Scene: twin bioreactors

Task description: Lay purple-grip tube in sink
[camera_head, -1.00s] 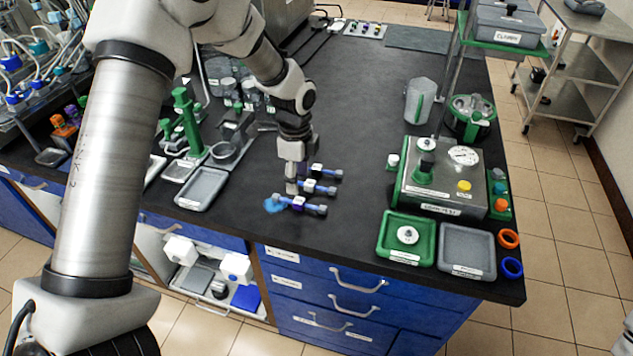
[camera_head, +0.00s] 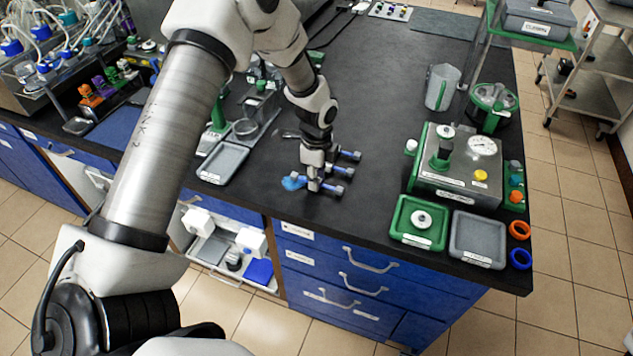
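Several small tubes with blue shafts lie side by side on the dark bench top (camera_head: 385,95), near its front edge. The nearest tube (camera_head: 334,188) has a light blue end at its left; its purple grip is mostly hidden behind my fingers. Another tube (camera_head: 348,155) lies farther back, and one between them is largely covered. My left gripper (camera_head: 314,184) points down with its fingertips at the nearest tube's middle. Whether the fingers are closed on it cannot be told. My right gripper is not in view. I cannot make out a sink.
A grey tray (camera_head: 222,163) and green stands are left of the tubes. To the right are a labelled steel device (camera_head: 452,186), a green tray (camera_head: 402,234), a grey tray (camera_head: 478,240) and a clear jug (camera_head: 441,87). The bench between is clear.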

